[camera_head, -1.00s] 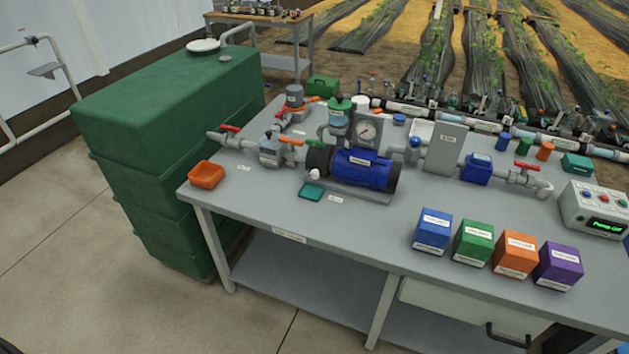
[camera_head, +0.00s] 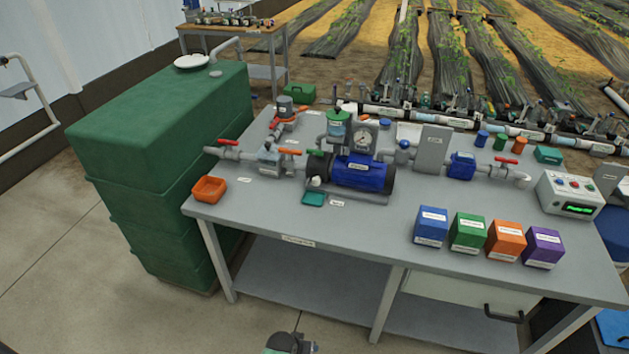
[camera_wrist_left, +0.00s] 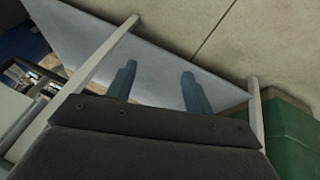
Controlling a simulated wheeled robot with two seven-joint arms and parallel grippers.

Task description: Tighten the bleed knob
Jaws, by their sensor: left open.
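The blue pump (camera_head: 362,173) lies on the grey bench in the head view. A small white knob-like part (camera_head: 315,182) shows at its front left end; its label is too small to read, and I cannot tell if it is the bleed knob. A teal tray (camera_head: 314,199) lies just in front of it. My left gripper (camera_wrist_left: 156,72) shows in the left wrist view with its two fingers apart and nothing between them. It is away from the pump. A dark grey piece at the bottom edge of the head view seems to be part of my arm. My right gripper is not seen.
The bench (camera_head: 300,222) has a clear front left area. An orange bin (camera_head: 209,189) sits at its left end. Several coloured boxes, including a blue one (camera_head: 430,226), and a control box (camera_head: 571,194) stand to the right. A green tank (camera_head: 165,125) is beside the bench.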

